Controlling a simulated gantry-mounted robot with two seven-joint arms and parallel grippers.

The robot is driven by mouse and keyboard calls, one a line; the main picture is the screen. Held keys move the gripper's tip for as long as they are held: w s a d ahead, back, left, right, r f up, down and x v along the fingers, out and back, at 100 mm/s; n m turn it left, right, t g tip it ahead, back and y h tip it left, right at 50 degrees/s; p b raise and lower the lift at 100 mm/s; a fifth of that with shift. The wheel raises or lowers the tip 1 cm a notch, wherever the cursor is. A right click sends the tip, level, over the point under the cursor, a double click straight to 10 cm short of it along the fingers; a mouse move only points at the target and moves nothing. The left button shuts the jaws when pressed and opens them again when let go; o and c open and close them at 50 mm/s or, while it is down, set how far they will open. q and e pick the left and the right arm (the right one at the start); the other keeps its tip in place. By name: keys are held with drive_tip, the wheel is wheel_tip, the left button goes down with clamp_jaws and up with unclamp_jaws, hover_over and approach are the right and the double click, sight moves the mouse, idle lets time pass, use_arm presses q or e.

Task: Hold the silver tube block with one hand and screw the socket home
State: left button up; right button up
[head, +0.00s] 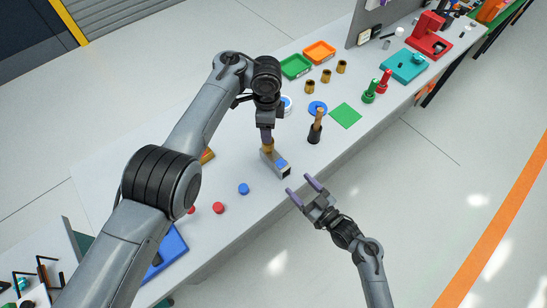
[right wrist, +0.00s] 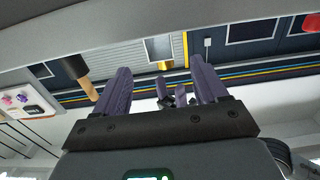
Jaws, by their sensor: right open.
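The silver tube block (head: 283,170) lies near the table's front edge, with a blue patch on its top. The brass socket (head: 268,147) is at the block's far end, directly under the fingers of my left gripper (head: 266,136). The fingers overlap in the head view, so their grip on the socket is unclear. How deep the socket sits is also unclear. My right gripper (head: 302,189) is open and empty, just off the table edge, to the right of and nearer than the block. Its two purple fingers (right wrist: 160,90) stand wide apart in the right wrist view.
Several brass pieces (head: 326,76), a green square (head: 345,116) and trays (head: 296,66) are farther back. The floor in front is clear.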

sight(280, 164)
drive_tip(key=shift+x, duration=5.45)
clamp_jaws()
